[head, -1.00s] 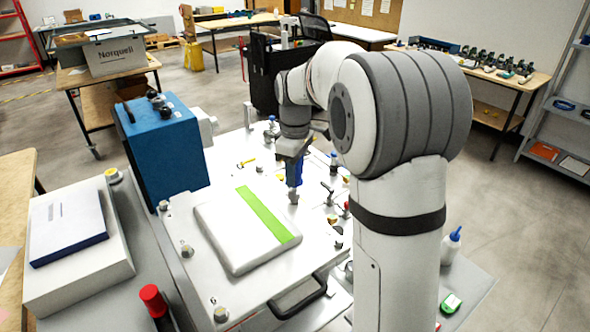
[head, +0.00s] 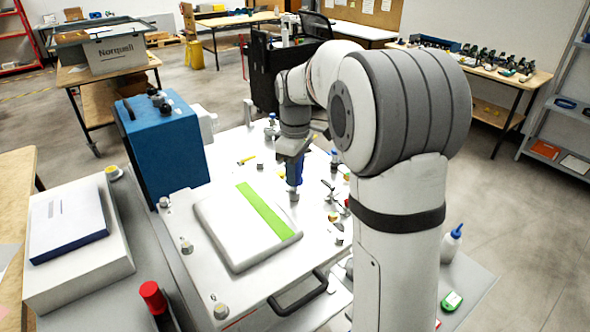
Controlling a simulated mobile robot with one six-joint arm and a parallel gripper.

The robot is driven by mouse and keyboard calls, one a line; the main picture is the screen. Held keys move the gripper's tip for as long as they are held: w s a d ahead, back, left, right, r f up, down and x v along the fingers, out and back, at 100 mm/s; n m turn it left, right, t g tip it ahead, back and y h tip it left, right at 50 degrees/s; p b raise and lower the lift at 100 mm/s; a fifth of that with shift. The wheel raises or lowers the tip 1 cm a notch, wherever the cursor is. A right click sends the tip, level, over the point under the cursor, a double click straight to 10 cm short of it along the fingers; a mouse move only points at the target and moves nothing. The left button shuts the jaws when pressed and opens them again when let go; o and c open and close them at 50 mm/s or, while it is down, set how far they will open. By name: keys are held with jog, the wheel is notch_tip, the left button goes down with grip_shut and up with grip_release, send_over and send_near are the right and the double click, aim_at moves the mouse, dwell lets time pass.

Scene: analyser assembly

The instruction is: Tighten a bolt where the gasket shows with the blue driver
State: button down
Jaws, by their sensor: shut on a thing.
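In the head view my gripper (head: 294,160) points down over the analyser's white plate and is shut on the blue driver (head: 295,175). The driver stands upright, its lower end at a grey bolt (head: 294,196) beside the white cover with the green stripe (head: 245,228). I cannot tell whether the driver tip is seated on the bolt. Other bolts show along the plate's left edge, at the near corner (head: 221,311) and at mid-left (head: 187,247). The gasket is too small to make out with certainty at this distance.
A blue box unit (head: 163,150) stands at the plate's back left. A black handle (head: 297,296) is on the plate's front edge.

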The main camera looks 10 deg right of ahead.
jog(key=m, duration=0.4)
jog(key=shift+p, duration=0.3)
jog(key=m, duration=0.5)
jog(key=shift+a+p, duration=0.1)
jog(key=shift+p, duration=0.2)
jog(key=m, duration=0.9)
jog(key=shift+p, duration=0.4)
jog(key=c, duration=1.1)
grip_release()
jog(key=shift+o, duration=0.2)
